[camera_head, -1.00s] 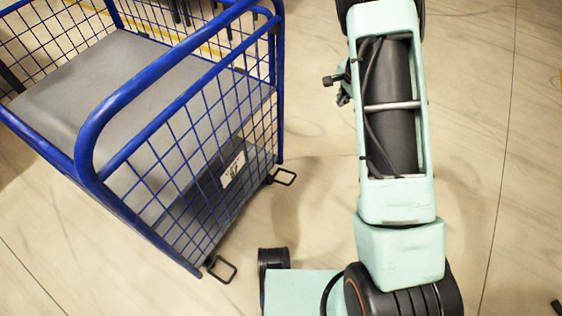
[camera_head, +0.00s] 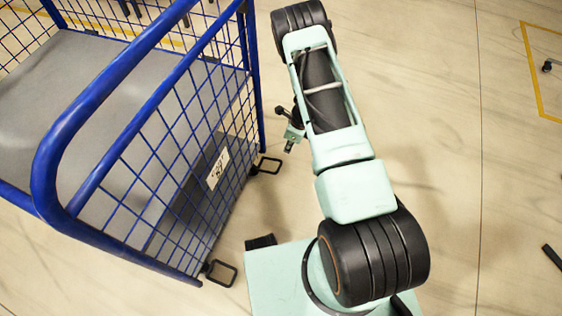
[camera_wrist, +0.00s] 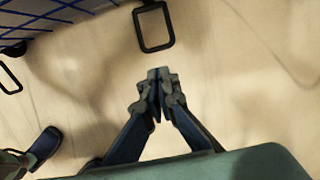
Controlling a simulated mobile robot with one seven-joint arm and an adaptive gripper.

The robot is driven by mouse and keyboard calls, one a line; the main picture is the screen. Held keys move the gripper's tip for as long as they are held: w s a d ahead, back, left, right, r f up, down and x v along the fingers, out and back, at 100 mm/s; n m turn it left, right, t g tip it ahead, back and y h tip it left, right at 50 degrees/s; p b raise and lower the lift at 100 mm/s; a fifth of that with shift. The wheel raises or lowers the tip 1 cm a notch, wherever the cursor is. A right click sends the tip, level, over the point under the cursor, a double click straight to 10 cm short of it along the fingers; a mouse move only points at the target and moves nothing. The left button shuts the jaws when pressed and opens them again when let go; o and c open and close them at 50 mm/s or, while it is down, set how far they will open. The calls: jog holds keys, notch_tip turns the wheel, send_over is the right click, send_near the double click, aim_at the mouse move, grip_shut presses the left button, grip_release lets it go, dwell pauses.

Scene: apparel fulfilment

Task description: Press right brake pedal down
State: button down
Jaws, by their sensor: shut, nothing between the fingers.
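The right brake pedal (camera_head: 270,165) is a black rectangular loop at the far lower corner of the blue cart (camera_head: 110,150). In the wrist view the right pedal (camera_wrist: 137,30) sticks out just ahead of my fingertips. A similar left pedal (camera_head: 236,276) is at the near corner and shows at the left edge of the wrist view (camera_wrist: 10,80). My gripper (camera_wrist: 160,74) is shut and empty, its tips pointing at the right pedal with a gap in the picture. In the head view my gripper (camera_head: 289,148) is beside and above that pedal. The height between them is unclear.
The cart has blue mesh sides, a grey shelf and a white label (camera_head: 217,168). Its tall blue rail stands close to my arm. The pale floor (camera_head: 440,110) is open to the right, with a yellow floor line (camera_head: 530,70) at the far right.

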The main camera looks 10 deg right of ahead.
aim_at(280, 166)
jog(key=f+b, duration=0.1)
jog(key=f, duration=0.3)
jog(key=w+a+f+b, duration=0.1)
jog(key=f+b, duration=0.1)
jog(key=f, duration=0.3)
jog(key=a+f+b, duration=0.1)
jog(key=f+b, duration=0.1)
jog(key=f, duration=0.2)
jog(key=shift+w+a+f, duration=0.2)
jog(key=shift+w+f, duration=0.05)
jog(key=shift+f, duration=0.1)
